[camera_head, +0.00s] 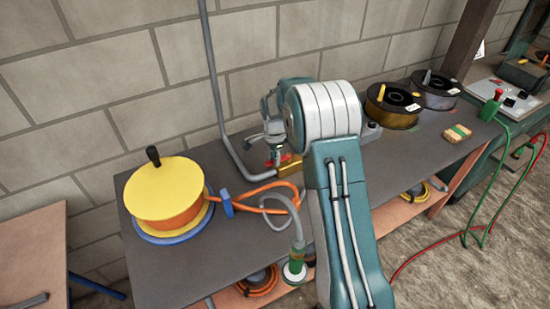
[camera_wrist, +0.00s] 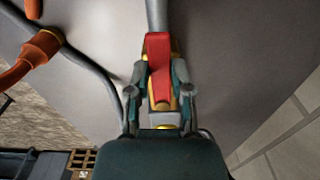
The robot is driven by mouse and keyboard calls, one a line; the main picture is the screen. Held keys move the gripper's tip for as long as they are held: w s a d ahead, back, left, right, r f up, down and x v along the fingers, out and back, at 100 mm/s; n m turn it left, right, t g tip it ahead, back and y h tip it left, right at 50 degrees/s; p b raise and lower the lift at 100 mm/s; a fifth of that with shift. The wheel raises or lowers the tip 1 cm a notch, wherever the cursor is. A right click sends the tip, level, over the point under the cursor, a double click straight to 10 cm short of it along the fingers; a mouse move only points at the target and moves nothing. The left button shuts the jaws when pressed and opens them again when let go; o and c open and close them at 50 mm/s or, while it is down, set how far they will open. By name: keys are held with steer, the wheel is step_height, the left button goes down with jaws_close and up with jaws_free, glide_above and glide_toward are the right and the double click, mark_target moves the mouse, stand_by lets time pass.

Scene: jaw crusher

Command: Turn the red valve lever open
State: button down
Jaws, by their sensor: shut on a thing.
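The red valve lever (camera_wrist: 159,52) is in the middle of the wrist view, over a brass valve body (camera_wrist: 165,122) at the end of a grey pipe (camera_wrist: 157,14). The lever appears roughly in line with the pipe. My gripper (camera_wrist: 160,72) has one finger on each side of the lever and is shut on it. In the head view, a small part of the red lever (camera_head: 273,162) shows beside the brass valve (camera_head: 290,166), below my gripper (camera_head: 277,150). My arm and wrist hide part of the valve there.
The valve is on a dark bench (camera_head: 180,268) against a block wall. A yellow and orange reel (camera_head: 166,190) stands left, with an orange hose (camera_head: 255,188) and grey hose (camera_head: 272,207) near the valve. Wire spools (camera_head: 393,105) and a small bundle (camera_head: 457,133) are on the right.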

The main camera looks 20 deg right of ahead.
mark_target(273, 160)
steer(key=shift+f, duration=0.1)
steer(key=c, duration=0.5)
jaws_free()
steer(key=shift+w+a, duration=0.1)
step_height(273, 160, up, 12)
